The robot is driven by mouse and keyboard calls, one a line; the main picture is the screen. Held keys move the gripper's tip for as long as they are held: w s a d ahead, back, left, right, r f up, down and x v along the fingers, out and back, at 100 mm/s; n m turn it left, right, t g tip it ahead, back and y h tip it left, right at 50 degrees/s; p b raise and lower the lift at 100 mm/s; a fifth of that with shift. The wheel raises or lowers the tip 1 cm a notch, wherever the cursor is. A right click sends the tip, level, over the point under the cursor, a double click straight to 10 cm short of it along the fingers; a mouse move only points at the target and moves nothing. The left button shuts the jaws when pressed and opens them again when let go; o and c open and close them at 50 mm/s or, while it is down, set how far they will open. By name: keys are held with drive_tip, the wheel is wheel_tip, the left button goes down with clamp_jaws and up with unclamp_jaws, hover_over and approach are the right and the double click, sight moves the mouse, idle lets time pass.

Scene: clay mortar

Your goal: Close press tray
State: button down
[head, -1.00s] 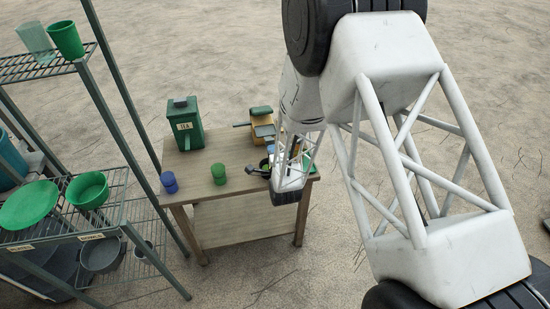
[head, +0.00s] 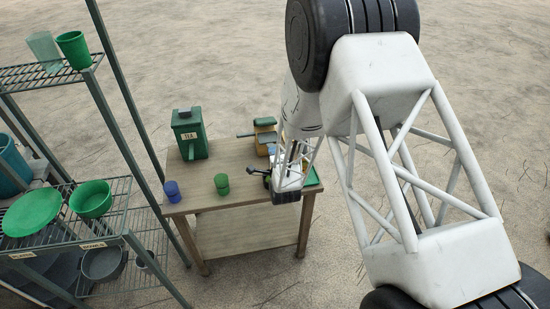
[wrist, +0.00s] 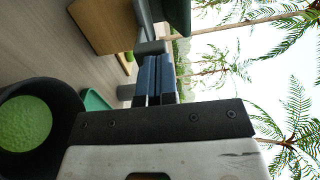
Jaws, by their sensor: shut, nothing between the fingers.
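A yellow-brown press (head: 264,149) with a dark green top (head: 265,121) stands at the back right of the table. A grey bar sticks out on its left. In the wrist view its wooden side (wrist: 105,25) fills the upper left, beside a dark green block (wrist: 178,15). I cannot make out for certain which part is the tray. My gripper (wrist: 155,58) is shut, its two blue fingers together with nothing visible between them. The tips are at or close to a grey rounded part (wrist: 150,47); contact is unclear. In the head view my arm hides most of the gripper.
A black bowl (wrist: 60,110) with green contents is beside my gripper. A metal shelf (head: 125,215) stands at left. The table's front middle has bare space.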

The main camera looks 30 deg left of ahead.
sight(271, 143)
drive_tip(key=x, duration=0.4)
drive_tip(key=shift+w+a+f, duration=0.1)
drive_tip(key=shift+w+a, duration=0.4)
drive_tip(key=v, duration=1.4)
drive_tip(key=shift+s+d, duration=0.15)
idle(0.5)
